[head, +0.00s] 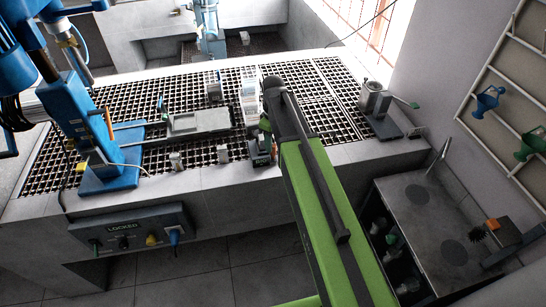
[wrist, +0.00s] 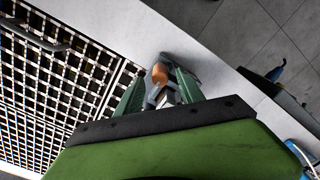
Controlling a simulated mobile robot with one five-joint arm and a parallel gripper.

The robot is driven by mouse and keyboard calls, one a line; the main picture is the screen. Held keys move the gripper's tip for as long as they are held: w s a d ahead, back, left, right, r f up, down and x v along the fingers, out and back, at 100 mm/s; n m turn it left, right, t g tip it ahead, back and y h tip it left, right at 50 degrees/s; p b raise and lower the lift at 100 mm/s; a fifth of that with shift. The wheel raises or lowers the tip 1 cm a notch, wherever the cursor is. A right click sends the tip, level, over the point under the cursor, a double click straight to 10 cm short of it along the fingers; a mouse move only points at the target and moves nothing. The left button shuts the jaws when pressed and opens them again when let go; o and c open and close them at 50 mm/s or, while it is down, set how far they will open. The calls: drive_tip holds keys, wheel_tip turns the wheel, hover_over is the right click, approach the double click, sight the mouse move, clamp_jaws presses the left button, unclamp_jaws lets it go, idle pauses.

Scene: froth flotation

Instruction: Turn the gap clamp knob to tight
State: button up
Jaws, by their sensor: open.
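My gripper (wrist: 158,88) shows in the wrist view with its two green fingers apart. A small orange-brown rounded piece (wrist: 159,74), which may be the gap clamp knob, stands between the fingertips, with pale metal below it. I cannot tell whether the fingers touch it. In the head view a small dark block (head: 261,158) sits at the bench's front edge, just left of my green arm, which hides part of that spot. No mark or pointer showing the knob's setting can be read.
The bench has black grating (head: 310,100) and a pale front ledge (head: 215,178). A blue stand (head: 90,135) is at left, a metal cup (head: 368,97) at right. A control box reading LOCKED (head: 133,231) hangs below the ledge.

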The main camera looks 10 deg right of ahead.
wheel_tip(320, 180, down, 3)
drive_tip(key=shift+r+b, duration=0.1)
drive_tip(key=shift+b, duration=0.6)
clamp_jaws()
